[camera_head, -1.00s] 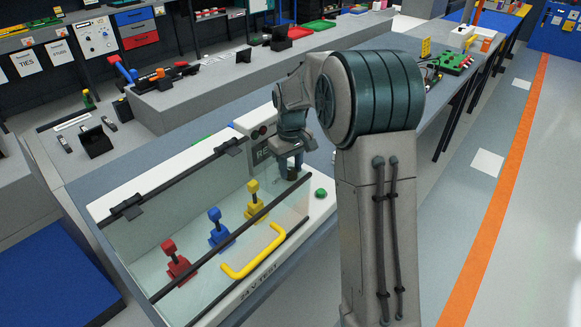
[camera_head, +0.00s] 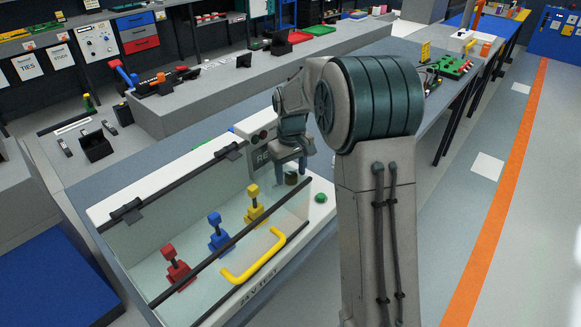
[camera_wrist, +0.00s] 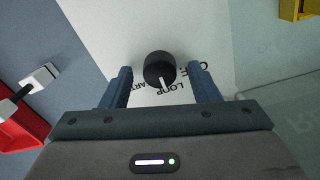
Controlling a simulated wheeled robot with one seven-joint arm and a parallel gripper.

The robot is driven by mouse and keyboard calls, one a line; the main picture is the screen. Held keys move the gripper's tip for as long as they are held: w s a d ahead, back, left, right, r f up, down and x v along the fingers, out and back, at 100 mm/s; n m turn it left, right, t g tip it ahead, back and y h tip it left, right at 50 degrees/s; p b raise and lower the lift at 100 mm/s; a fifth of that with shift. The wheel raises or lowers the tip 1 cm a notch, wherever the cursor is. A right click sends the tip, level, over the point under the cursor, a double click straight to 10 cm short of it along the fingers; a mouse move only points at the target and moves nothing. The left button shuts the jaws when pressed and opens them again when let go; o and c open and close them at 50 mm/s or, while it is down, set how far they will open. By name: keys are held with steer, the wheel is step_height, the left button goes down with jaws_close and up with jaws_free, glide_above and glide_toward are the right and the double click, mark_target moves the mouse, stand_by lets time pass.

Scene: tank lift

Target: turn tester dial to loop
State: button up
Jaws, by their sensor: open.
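The tester dial (camera_wrist: 159,66) is a round black knob with a white pointer line, on the white panel of the tester. In the wrist view its pointer faces the bottom, close to the printed word LOOP (camera_wrist: 181,89), which is partly covered; the exact alignment is hard to tell. Another label shows left of it and one right of it. My gripper (camera_wrist: 159,75) is open, with one finger to each side of the dial and gaps between. In the head view my gripper (camera_head: 290,162) is just above the dial (camera_head: 291,178).
The tester case has a clear cover with a yellow handle (camera_head: 254,257) over red (camera_head: 176,268), blue (camera_head: 218,233) and yellow (camera_head: 254,205) levers. A green button (camera_head: 321,198) sits right of the dial.

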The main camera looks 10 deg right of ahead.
step_height(320, 180, up, 14)
stand_by(0.5)
steer(key=shift+f, duration=0.1)
